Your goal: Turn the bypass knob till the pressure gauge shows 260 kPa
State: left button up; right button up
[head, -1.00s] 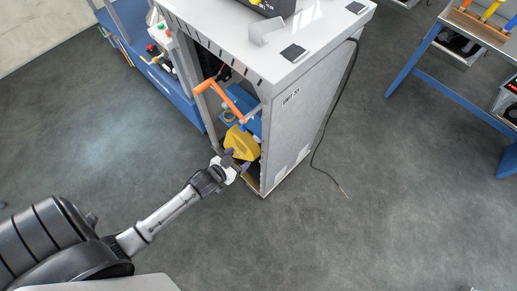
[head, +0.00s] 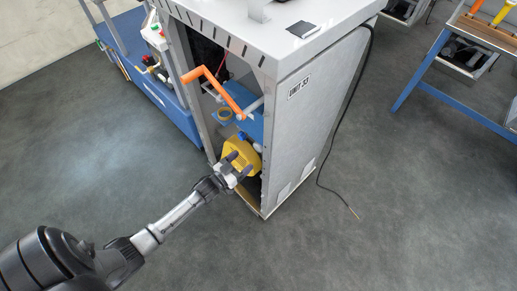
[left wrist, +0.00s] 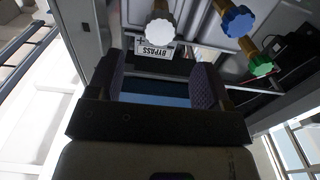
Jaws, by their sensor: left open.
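In the left wrist view, an upside-down BYPASS label (left wrist: 154,50) sits beside a white knob (left wrist: 160,29). A blue knob (left wrist: 238,21) and a green knob (left wrist: 261,66) are to its right. My left gripper (left wrist: 160,88) is open and empty, its two dark padded fingers apart, with the label and white knob beyond the gap. In the head view the left gripper (head: 237,168) is at the cabinet's open front, by a yellow housing (head: 245,153). The knobs cannot be made out there. I cannot make out a pressure gauge. My right gripper is out of view.
A black cable (head: 322,180) hangs to the floor. The near floor is clear.

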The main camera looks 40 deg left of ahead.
aim_at(256, 148)
pick_arm(q)
jog(key=w, duration=0.3)
jog(key=w+b, duration=0.1)
jog(key=w, duration=0.2)
jog(key=w+b, duration=0.1)
jog(key=w, duration=0.2)
jog(key=shift+w+d, duration=0.2)
jog(key=shift+d, duration=0.15)
jog(key=shift+c, duration=0.3)
jog(key=c, duration=0.9)
jog(key=shift+o, duration=0.2)
jog(key=shift+r+m, duration=0.1)
jog(key=shift+m, duration=1.5)
jog(key=o, duration=0.9)
jog(key=shift+s+p, duration=0.1)
jog(key=shift+p, duration=0.2)
